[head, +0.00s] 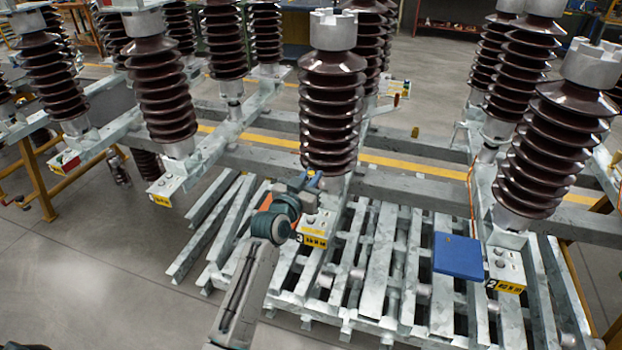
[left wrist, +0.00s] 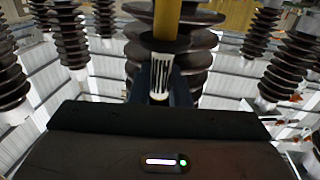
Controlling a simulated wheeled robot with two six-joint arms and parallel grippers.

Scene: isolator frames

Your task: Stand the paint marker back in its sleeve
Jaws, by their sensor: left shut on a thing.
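My left gripper (head: 309,182) is in front of the brown ribbed insulator in the middle of the head view. In the left wrist view its two dark fingers (left wrist: 160,88) are shut on the paint marker, which has a yellow upper part (left wrist: 167,20) and a white lower part with black stripes (left wrist: 160,74). The marker stands roughly upright in that view, its top cut off by the frame edge. In the head view the marker is too small to tell clearly. I cannot pick out the sleeve with certainty. My right gripper is not in view.
Brown insulators (head: 331,105) stand on grey steel beams. A white box with a yellow number label (head: 314,241) sits just below my left gripper. A blue flat block (head: 457,254) lies on the slatted steel rack (head: 377,270). The floor (head: 85,255) at left is open.

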